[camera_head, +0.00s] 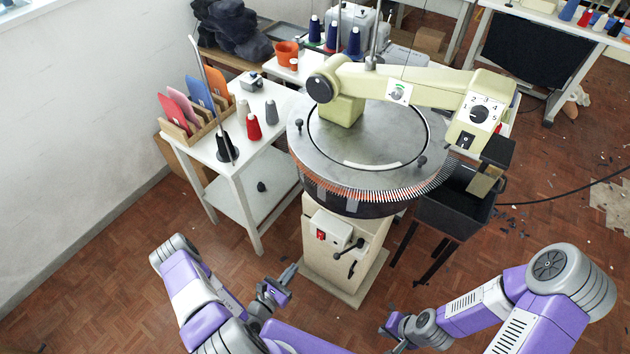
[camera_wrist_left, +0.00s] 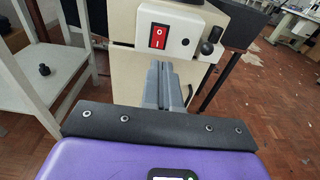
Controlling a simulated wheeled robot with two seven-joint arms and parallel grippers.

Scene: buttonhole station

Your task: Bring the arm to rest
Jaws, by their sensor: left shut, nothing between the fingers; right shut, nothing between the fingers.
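My left gripper (camera_head: 290,272) is shut and empty in the head view, low in front of the machine's cream pedestal (camera_head: 345,248). In the left wrist view its grey fingers (camera_wrist_left: 160,75) are together, with the pedestal and its red switch (camera_wrist_left: 158,36) behind them. I cannot tell whether the fingertips touch the pedestal. My right gripper (camera_head: 385,332) is shut and empty, low at the bottom of the head view, right of the pedestal and apart from it. Both purple and grey arms reach in along the bottom of the view.
A round machine table (camera_head: 365,150) ringed with points stands on the pedestal, under a cream arm (camera_head: 425,88). A black lever (camera_head: 348,249) sticks out in front. A white side table (camera_head: 235,160) stands left, a black bin (camera_head: 455,205) right. The brown floor (camera_head: 105,265) is clear at left.

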